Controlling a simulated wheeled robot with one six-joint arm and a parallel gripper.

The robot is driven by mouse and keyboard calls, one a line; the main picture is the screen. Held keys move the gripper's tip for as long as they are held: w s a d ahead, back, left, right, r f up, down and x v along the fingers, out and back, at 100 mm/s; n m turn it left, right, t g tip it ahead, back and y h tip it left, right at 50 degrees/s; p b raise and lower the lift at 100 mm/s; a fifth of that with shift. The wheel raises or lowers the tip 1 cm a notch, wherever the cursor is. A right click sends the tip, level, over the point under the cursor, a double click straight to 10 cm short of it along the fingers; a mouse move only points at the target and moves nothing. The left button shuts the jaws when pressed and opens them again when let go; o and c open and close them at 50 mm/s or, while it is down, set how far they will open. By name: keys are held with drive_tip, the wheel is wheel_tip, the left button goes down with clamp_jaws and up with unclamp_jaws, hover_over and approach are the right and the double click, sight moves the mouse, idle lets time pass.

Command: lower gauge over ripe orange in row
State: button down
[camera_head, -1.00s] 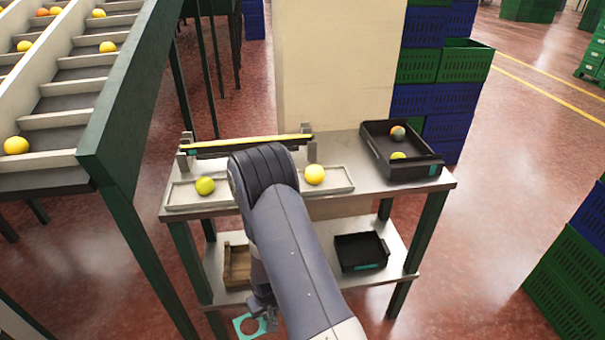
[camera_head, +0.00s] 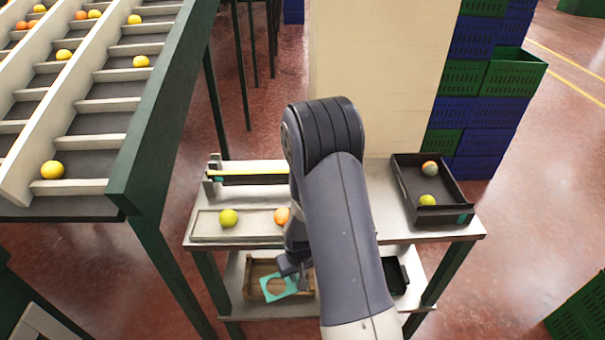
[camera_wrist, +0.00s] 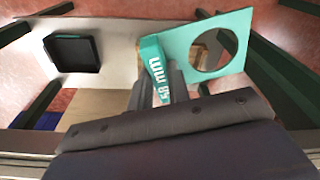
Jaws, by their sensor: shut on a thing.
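My gripper (camera_head: 293,268) is shut on the handle of a teal gauge (camera_head: 279,287), a flat plate with a round hole. It holds the gauge in front of the table, below the tabletop's height in the head view. In the wrist view the gauge plate (camera_wrist: 178,44) shows its hole at right and "58 mm" on the handle. On the table, a pale tray (camera_head: 205,228) holds a row with a yellow-green fruit (camera_head: 228,218) at left and an orange fruit (camera_head: 282,216) beside my arm. My arm hides the tray's right part.
A black tray (camera_head: 405,185) at the table's right holds a yellow-green fruit (camera_head: 428,201) and a grey-orange one (camera_head: 429,168). A yellow-topped bar (camera_head: 255,173) stands behind the row. A wooden crate (camera_head: 252,280) and black bin (camera_head: 400,279) sit on the lower shelf. A sloped conveyor stands left.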

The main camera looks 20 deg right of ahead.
drive_tip(key=d+r+n, duration=0.1)
drive_tip(key=d+r, duration=0.1)
drive_tip(key=r, duration=0.8)
drive_tip(key=d+r, duration=0.2)
drive_tip(key=r, duration=0.8)
drive_tip(key=shift+d+r+n, duration=0.4)
